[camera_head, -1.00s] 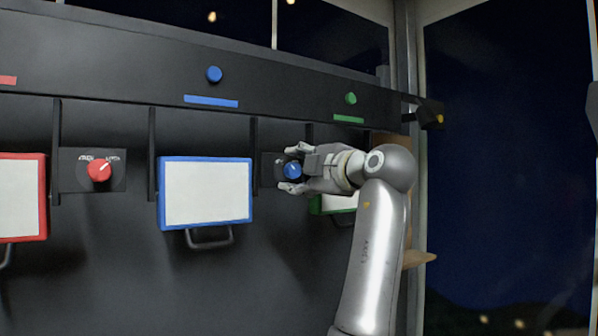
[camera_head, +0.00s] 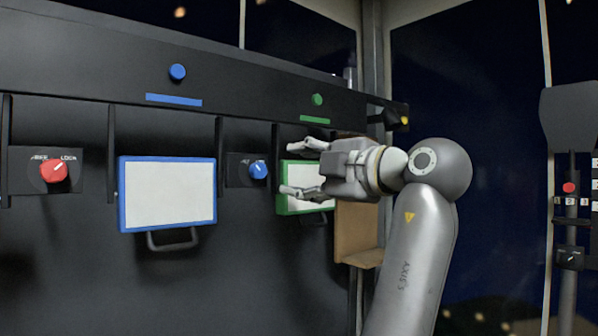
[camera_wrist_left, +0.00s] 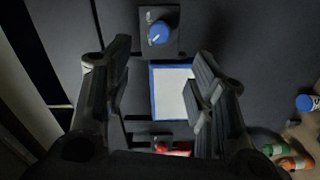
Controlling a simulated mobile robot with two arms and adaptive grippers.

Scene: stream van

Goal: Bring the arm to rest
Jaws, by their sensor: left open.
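My left gripper (camera_head: 305,170) is open and empty, its two fingers spread and pointing left. In the head view it is in front of the green-framed panel (camera_head: 307,203), partly covering it. The blue knob (camera_head: 258,170) is to the left of the fingertips, with a gap between. In the left wrist view the open fingers (camera_wrist_left: 160,90) frame the blue-framed white panel (camera_wrist_left: 172,92), and the blue knob (camera_wrist_left: 158,32) is above it. My right gripper is not in view.
A blue-framed panel (camera_head: 168,193) and a red knob (camera_head: 54,169) are further left on the dark wall. A wooden shelf (camera_head: 358,225) is behind my arm. Blue and green buttons (camera_head: 177,72) are on the upper rail. A post with a red button (camera_head: 568,188) stands at far right.

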